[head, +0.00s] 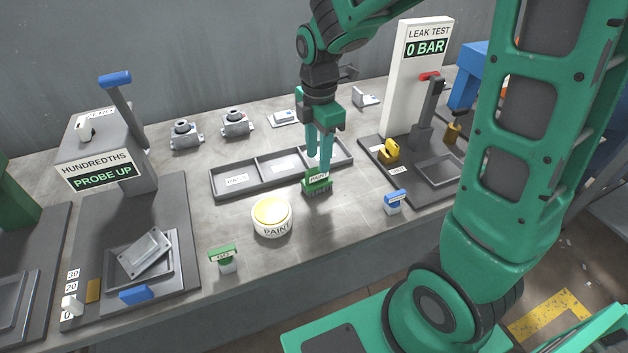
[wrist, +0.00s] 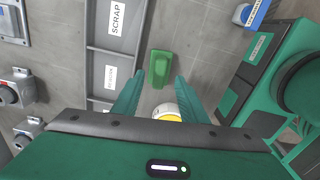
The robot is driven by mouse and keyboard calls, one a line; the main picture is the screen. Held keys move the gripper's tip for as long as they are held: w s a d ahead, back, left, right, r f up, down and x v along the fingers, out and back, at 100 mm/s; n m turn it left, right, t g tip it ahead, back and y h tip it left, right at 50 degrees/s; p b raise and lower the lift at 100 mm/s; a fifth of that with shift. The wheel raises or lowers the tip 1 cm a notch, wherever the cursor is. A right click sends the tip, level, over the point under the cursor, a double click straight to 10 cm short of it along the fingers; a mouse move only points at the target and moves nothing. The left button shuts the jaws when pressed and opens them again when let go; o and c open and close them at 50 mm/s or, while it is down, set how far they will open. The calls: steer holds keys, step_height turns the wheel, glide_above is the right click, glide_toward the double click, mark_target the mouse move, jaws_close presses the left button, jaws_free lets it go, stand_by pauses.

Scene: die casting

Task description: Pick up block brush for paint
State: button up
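The block brush (head: 317,183) is a green block with a PAINT label and dark bristles below. It stands on the bench just in front of the divided tray. In the wrist view the green brush (wrist: 159,67) lies between and beyond my fingertips. My gripper (head: 319,163) points down, close above the brush. Its two fingers are apart with a gap on each side of the brush, so it is open and empty. The white PAINT pot (head: 272,217) with yellow paint stands left of the brush; my gripper partly hides it in the wrist view.
The three-compartment tray (head: 214,187) lies behind the brush. A blue-topped block (head: 396,198) stands to the right and a green GO block (head: 222,255) at front left. The leak test stand (head: 412,75) is at right, the gauge station (head: 95,165) at left. Grey castings (head: 237,127) sit behind.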

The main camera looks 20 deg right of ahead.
mark_target(317, 168)
steer(key=shift+a+f, duration=0.1)
steer(key=shift+f, duration=2.6)
jaws_close()
